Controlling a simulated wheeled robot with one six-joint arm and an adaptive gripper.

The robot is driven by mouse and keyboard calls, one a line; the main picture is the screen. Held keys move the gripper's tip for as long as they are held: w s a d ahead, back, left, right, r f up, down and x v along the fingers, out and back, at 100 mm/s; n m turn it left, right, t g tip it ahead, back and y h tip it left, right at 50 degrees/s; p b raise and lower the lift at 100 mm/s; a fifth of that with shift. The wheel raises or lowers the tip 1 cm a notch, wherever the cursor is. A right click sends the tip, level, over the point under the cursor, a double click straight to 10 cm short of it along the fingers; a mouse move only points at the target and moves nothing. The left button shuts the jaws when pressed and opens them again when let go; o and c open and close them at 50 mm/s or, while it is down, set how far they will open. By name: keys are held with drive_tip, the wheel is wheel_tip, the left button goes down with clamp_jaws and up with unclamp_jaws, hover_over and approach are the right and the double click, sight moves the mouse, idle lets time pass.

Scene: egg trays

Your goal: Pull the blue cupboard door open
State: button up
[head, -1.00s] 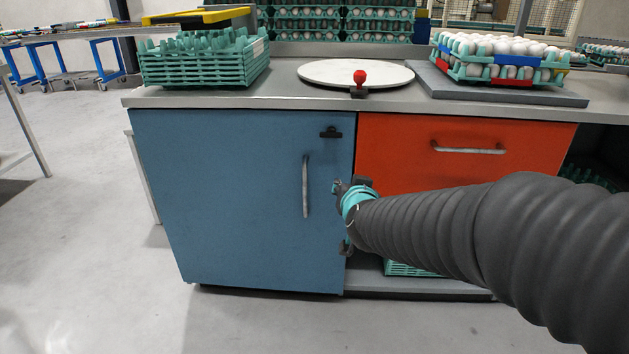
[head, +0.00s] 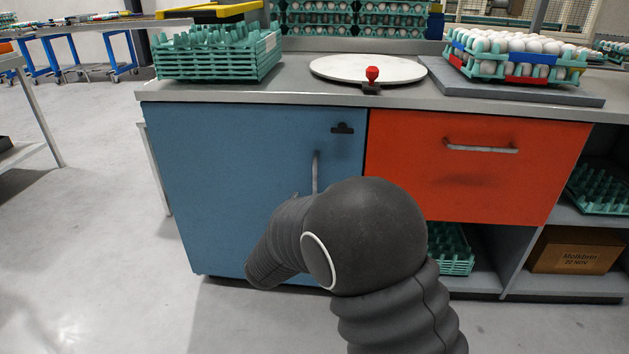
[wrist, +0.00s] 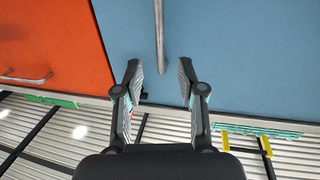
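The blue cupboard door (head: 235,190) is shut, left of an orange drawer front. Its upright metal handle (head: 315,172) shows its upper part in the head view; my arm hides the lower part. In the wrist view the blue door (wrist: 235,50) fills the upper right, and the handle (wrist: 159,35) comes down from the top edge. My gripper (wrist: 160,80) is open and empty, its two fingers apart. The handle's visible end lies in line with the gap between the fingertips; I cannot tell how far ahead it is. My arm hides the gripper in the head view.
The orange drawer (head: 480,170) has its own handle. On the counter (head: 290,90) are stacked green trays (head: 215,60), a white round board (head: 340,70) and egg trays (head: 515,60). A cardboard box (head: 575,250) stands on a lower shelf. Floor left of the cupboard is clear.

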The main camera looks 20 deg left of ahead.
sight(314, 182)
drive_tip(key=w, duration=1)
drive_tip(key=shift+w+a+p, duration=0.2)
drive_tip(key=shift+w+p, duration=0.1)
drive_tip(key=shift+p, duration=0.05)
clamp_jaws()
